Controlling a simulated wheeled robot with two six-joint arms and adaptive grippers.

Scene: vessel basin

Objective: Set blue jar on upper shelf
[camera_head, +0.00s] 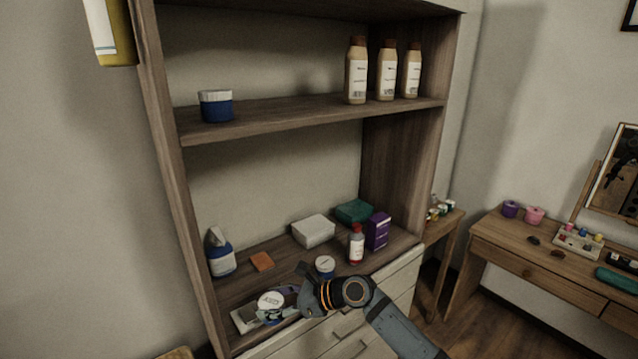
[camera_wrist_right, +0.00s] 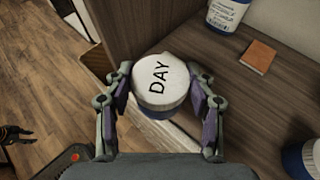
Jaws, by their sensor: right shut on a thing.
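The blue jar has a white lid marked DAY and a blue body (camera_wrist_right: 163,108). My right gripper (camera_wrist_right: 160,95) is shut around its sides, one finger on each side, in the right wrist view. In the head view the jar's lid (camera_head: 270,301) shows at the front left of the lower cabinet top, with my right gripper (camera_head: 272,308) around it. The body is mostly hidden there. The upper shelf (camera_head: 290,113) is above, with a similar blue jar (camera_head: 216,106) at its left. A dark claw-like part at the left edge of the right wrist view may be my left gripper (camera_wrist_right: 15,137).
Several bottles (camera_head: 356,72) stand at the upper shelf's right; its middle is clear. Below are a blue bottle (camera_head: 221,256), an orange block (camera_head: 262,261), a white box (camera_head: 313,231), a red bottle (camera_head: 356,245), a purple box (camera_head: 378,231) and another white-lidded jar (camera_head: 325,265).

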